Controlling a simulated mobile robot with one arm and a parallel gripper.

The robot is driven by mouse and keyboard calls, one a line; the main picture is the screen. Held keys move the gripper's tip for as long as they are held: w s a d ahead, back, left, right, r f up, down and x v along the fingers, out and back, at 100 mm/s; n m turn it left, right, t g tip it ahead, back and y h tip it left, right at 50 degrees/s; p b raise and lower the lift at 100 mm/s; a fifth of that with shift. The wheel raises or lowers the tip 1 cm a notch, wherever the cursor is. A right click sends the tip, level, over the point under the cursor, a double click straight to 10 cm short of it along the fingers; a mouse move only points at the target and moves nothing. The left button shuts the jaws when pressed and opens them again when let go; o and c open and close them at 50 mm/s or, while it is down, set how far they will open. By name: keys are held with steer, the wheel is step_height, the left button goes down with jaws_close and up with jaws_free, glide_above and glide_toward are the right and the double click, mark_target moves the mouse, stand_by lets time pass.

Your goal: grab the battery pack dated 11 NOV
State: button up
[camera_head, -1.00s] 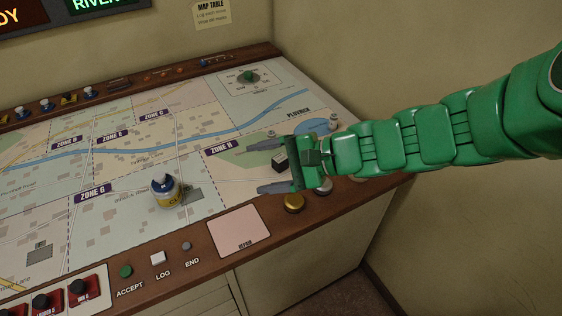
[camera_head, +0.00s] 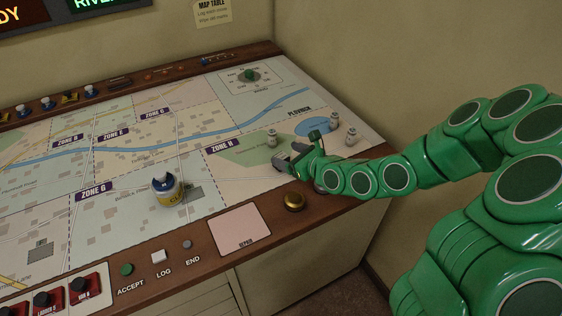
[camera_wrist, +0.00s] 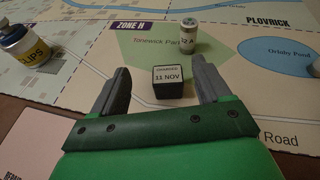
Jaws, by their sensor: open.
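The battery pack (camera_wrist: 168,82) is a small dark block with a white label reading CHARGED 11 NOV. It stands on the map below Tonewick Park in the wrist view. My gripper (camera_wrist: 161,68) is open, with one grey finger on each side of the pack and a gap on both sides. No finger visibly touches it. In the head view my gripper (camera_head: 293,158) is low over the map near Zone H, and I cannot clearly tell the pack from the fingers there.
A white cylinder (camera_wrist: 188,38) marked "12 A" stands beyond the pack. More pale cylinders (camera_head: 351,135) stand at right. A CLIPS jar (camera_head: 166,190) is at left, and a brass knob (camera_head: 294,201) sits on the front edge. Map around the jar is clear.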

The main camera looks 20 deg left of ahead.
mark_target(277, 155)
steer(key=f, duration=0.1)
steer(key=f+m, duration=0.1)
steer(key=shift+w+d+f+h, duration=0.2)
steer(key=shift+f+h, duration=0.2)
steer(key=shift+x, duration=3.8)
steer(key=shift+w+r, duration=0.1)
steer(key=shift+c, duration=0.2)
steer(key=c, duration=1.1)
steer(key=shift+r, duration=0.1)
step_height(277, 155, up, 10)
